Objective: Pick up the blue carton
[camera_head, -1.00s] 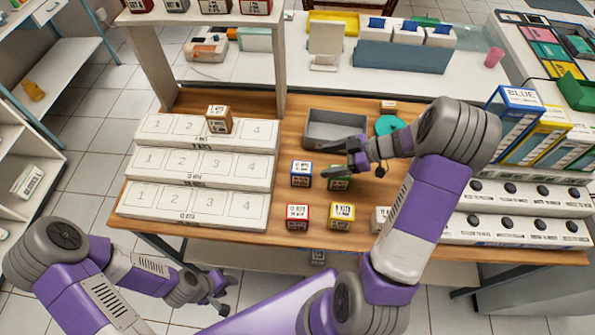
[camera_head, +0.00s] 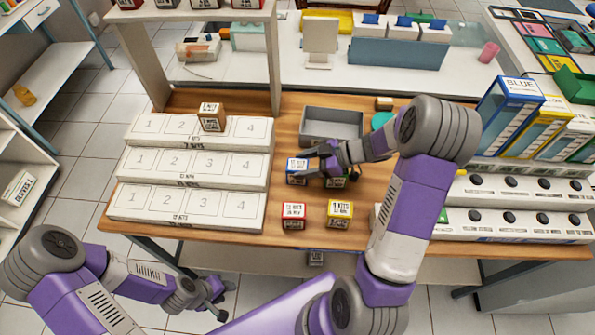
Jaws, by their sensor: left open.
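The blue carton (camera_head: 296,172) is a small blue box with a white label, upright on the wooden table in front of the grey tray. My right gripper (camera_head: 311,164) is at the carton's right side. Its fingers partly overlap the carton in the picture, and I cannot tell whether they touch it or grip it. My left gripper (camera_head: 219,298) is open and empty, low at the front left, below the table's front edge and far from the carton.
A green carton (camera_head: 335,182) is partly hidden under my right gripper. A red carton (camera_head: 293,216) and a yellow carton (camera_head: 340,213) stand nearer the front. The grey tray (camera_head: 332,124) is behind. A white numbered stepped rack (camera_head: 190,187) with a brown carton (camera_head: 211,117) stands left.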

